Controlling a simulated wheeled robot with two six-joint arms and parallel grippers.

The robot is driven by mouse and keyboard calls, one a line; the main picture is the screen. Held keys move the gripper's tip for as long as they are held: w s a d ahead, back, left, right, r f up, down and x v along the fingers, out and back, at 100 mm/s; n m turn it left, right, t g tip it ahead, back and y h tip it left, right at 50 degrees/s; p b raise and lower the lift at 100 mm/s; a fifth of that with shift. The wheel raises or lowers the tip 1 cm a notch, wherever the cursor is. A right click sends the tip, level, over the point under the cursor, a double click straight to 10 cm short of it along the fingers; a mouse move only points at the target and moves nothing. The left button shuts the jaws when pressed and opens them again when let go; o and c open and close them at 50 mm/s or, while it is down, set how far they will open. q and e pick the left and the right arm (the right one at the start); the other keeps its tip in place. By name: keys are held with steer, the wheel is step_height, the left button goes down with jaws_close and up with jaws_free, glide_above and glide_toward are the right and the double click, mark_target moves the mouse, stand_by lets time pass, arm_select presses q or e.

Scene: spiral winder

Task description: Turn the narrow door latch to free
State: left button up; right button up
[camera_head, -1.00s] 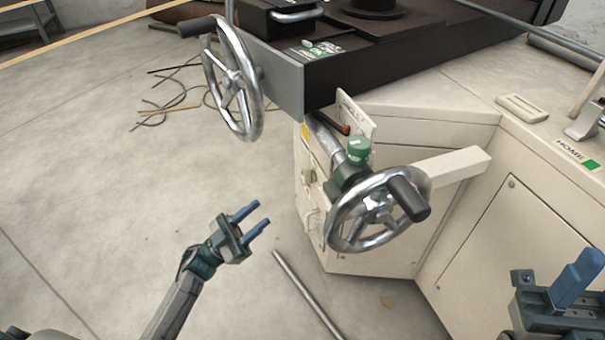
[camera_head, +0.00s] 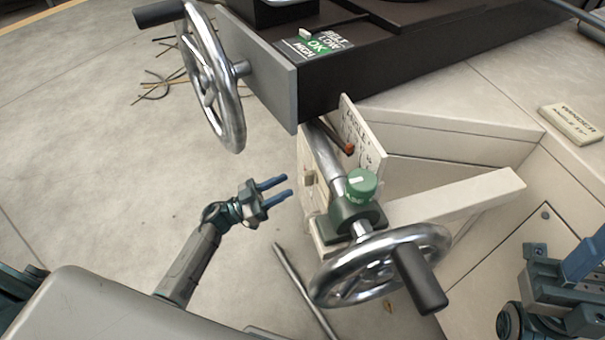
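My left gripper (camera_head: 288,185) is over the floor, left of the cream machine, its two blue fingers apart with nothing between them. They point right, toward the narrow side of the cabinet. The handwheel and shaft hide much of this side. My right gripper (camera_head: 585,262) is at the lower right, cut off by the picture edge; its opening is unclear.
A chrome handwheel (camera_head: 325,297) with a black handle and a green knob (camera_head: 361,184) stands in front of the cabinet. Another handwheel (camera_head: 222,115) is at upper left. A metal bar (camera_head: 300,285) lies on the floor below my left gripper. Open floor lies left.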

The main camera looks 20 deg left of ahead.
mark_target(309, 178)
arm_select(q)
steer(key=x, duration=0.6)
steer(key=shift+w+d, duration=0.15)
steer(key=shift+c, duration=0.3)
jaws_close()
